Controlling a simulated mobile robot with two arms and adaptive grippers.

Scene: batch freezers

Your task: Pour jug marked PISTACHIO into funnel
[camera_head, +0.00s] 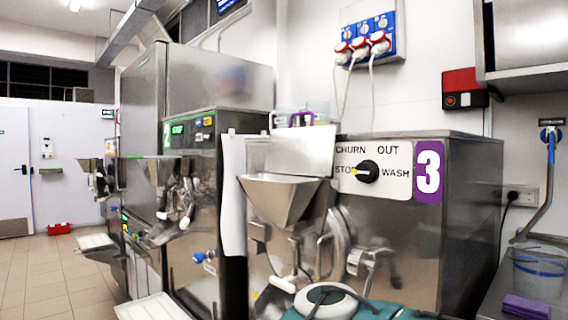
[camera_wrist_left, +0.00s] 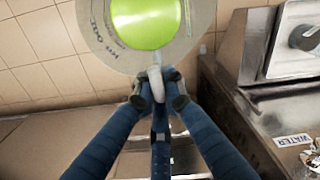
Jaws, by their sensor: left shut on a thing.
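In the left wrist view I look into a pale round jug (camera_wrist_left: 100,30) with bright green contents (camera_wrist_left: 146,22). Printed markings show on its wall, but no word PISTACHIO is readable. My left gripper (camera_wrist_left: 158,84) is shut on the jug's light handle (camera_wrist_left: 155,72). Neither this jug nor my left gripper can be made out for certain in the head view. A metal funnel (camera_head: 283,196), a wide hopper, stands at the front of the machine marked 3. Nothing is over it in the head view. My right gripper is in neither view.
Machine 3 (camera_head: 462,235) has a knob panel. Another machine with a hopper (camera_head: 160,172) stands left. Containers with coloured bands (camera_head: 301,119) stand behind the funnel. A clear bucket (camera_head: 538,272) and purple cloth (camera_head: 526,307) are at right. A WATER label (camera_wrist_left: 293,140) shows below the wrist.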

